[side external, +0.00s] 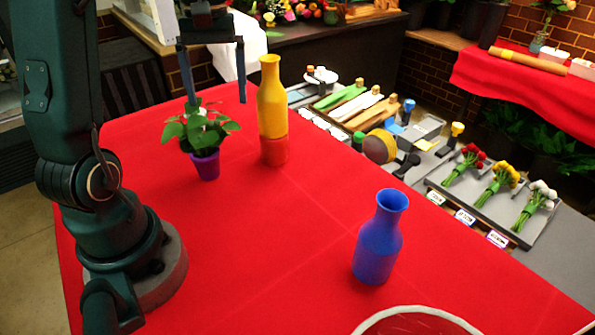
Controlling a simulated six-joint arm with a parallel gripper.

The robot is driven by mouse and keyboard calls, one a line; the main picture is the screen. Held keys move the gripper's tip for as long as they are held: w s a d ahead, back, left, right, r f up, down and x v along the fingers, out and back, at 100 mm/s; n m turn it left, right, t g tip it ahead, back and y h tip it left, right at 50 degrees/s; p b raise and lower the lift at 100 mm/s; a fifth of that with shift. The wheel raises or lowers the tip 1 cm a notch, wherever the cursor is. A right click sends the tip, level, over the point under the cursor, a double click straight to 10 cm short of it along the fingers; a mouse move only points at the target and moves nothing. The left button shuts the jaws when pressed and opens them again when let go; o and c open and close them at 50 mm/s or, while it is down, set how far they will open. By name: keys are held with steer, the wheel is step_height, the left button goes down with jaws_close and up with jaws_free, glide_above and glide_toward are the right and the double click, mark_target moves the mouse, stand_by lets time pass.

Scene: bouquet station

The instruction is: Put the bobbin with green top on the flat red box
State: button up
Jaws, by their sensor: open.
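My gripper (217,101) hangs at the upper left of the side external view. Its two fingers point down and stand wide apart, with nothing between them. It appears above the potted plant, left of the yellow bottle. I cannot make out a bobbin with a green top in this view. I cannot pick out a flat red box either; the tabletop is the same red.
A leafy plant in a purple pot (206,166), a yellow bottle (271,100) with a red lower part, and a blue vase (378,240) stand on the red table (270,230). A white curved rim (415,308) shows at the bottom. Flower bunches lie on a grey tray (515,225).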

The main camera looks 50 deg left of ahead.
steer(key=s+d+m+t, duration=0.3)
steer(key=d+m, duration=0.2)
steer(key=d, duration=0.3)
steer(key=s+d+m+t, duration=0.3)
steer(key=d+m, duration=0.3)
steer(key=d, duration=0.2)
steer(key=shift+s+d+f+m, duration=0.25)
steer(key=shift+s+m, duration=0.05)
steer(key=shift+s, duration=0.3)
